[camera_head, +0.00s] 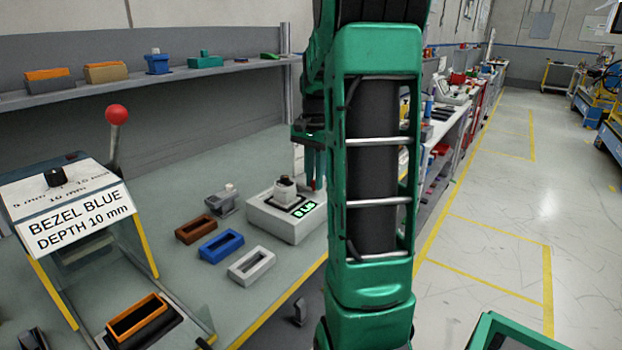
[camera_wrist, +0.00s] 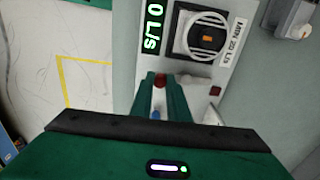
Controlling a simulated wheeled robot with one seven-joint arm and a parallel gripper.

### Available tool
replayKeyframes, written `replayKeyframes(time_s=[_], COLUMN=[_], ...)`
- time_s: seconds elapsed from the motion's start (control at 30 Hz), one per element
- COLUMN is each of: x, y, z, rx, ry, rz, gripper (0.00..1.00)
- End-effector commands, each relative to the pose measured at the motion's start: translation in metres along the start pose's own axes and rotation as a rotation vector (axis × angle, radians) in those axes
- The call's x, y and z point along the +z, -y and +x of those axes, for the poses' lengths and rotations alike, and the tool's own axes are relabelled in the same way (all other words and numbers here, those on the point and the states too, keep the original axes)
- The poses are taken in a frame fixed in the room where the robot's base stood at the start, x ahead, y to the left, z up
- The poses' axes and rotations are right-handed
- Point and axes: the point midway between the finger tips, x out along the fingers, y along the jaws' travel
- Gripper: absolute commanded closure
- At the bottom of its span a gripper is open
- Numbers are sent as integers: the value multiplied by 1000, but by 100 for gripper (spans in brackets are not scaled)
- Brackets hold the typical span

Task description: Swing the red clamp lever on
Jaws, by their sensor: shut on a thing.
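A light grey test box (camera_head: 283,222) with a green digital readout stands on the bench; in the wrist view the readout (camera_wrist: 154,28) shows 0 L/s. My gripper (camera_head: 315,168) points down at the right end of this box, partly hidden by my arm. In the wrist view, my gripper's green fingers (camera_wrist: 160,88) are closed around a small red piece (camera_wrist: 160,80), which appears to be the lever's tip. The rest of the lever is hidden between the fingers.
Grey, blue and brown bezels (camera_head: 221,246) lie left of the box. A press with a red-ball handle (camera_head: 117,115) stands at far left. The bench edge (camera_head: 285,296) is close; floor lies right.

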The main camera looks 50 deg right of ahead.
Motion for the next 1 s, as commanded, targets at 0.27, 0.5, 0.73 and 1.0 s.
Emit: replayKeyframes(time_s=[0.27, 0.5, 0.73, 1.0], x=[-4, -12, -21, -30], y=[4, 7, 12, 19], z=[-1, -1, -2, -2], rx=[-5, -5, -5, -4], ry=[-4, -5, -6, -6], rz=[-120, -323, -544, -802], gripper=[100, 100, 100, 100])
